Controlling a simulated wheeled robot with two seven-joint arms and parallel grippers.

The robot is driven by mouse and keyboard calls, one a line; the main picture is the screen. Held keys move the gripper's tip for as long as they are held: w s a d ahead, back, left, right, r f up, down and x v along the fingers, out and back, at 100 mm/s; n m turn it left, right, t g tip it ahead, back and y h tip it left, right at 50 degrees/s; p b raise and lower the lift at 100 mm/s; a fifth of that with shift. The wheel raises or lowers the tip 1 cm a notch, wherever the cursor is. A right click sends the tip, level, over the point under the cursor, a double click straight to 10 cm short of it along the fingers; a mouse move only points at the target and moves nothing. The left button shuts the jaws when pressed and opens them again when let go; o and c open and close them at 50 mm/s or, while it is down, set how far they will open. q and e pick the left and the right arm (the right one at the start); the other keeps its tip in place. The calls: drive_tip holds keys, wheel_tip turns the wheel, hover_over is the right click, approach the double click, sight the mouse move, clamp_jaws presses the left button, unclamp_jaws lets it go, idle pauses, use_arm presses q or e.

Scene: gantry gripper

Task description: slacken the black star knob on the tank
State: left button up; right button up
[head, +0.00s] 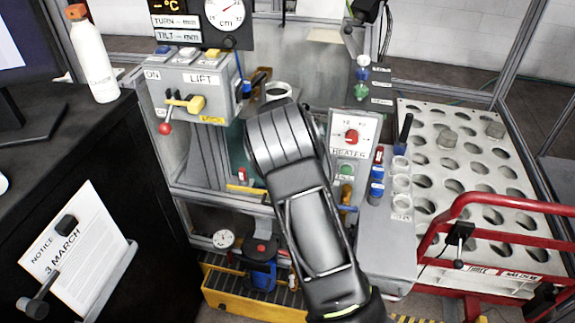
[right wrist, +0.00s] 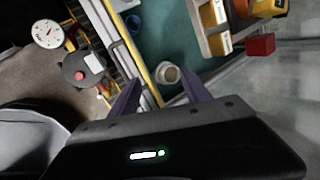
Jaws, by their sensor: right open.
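A small blue tank (head: 262,272) stands low in the head view, on a yellow-edged platform. A dark round top (head: 262,248) with a red spot sits on it; I cannot tell whether this is the star knob. In the right wrist view a similar dark round part with a red centre (right wrist: 84,68) lies at upper left, beside a white dial gauge (right wrist: 47,31). My right gripper (right wrist: 160,97) is open and empty, its fingers apart to the right of that part. A pale ring-shaped cup (right wrist: 167,73) shows beyond the fingers. My right arm hides the middle of the head view.
A lift box (head: 195,90) with a yellow lever stands at upper left, a heater panel (head: 352,138) right of my arm. Cups line a grey ledge (head: 385,240). A red rail (head: 470,203) and perforated plate (head: 455,170) fill the right. A black cabinet (head: 150,220) stands left.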

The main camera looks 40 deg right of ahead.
drive_tip(key=shift+s+a+f+n, duration=0.1)
drive_tip(key=shift+a+f+n, duration=0.05)
drive_tip(key=shift+f+n, duration=0.15)
drive_tip(key=s+a+f+n+g+y, duration=0.1)
drive_tip(key=s+a+f+n, duration=0.5)
drive_tip(key=a+f, duration=0.25)
drive_tip(key=s+a+f+n+g+y, duration=0.1)
drive_tip(key=s+a+f+n+y, duration=0.1)
drive_tip(key=s+a+f+n, duration=0.5)
drive_tip(key=s+a+f+n+y, duration=0.2)
drive_tip(key=s+a+n, duration=0.5)
drive_tip(key=a, duration=0.6)
drive_tip(key=s+a+f+n+g+y, duration=0.1)
drive_tip(key=s+a+f+n+y, duration=0.1)
drive_tip(key=s+a+n, duration=0.6)
drive_tip(key=s+a, duration=0.4)
drive_tip(key=a, duration=0.2)
drive_tip(key=shift+y, duration=0.4)
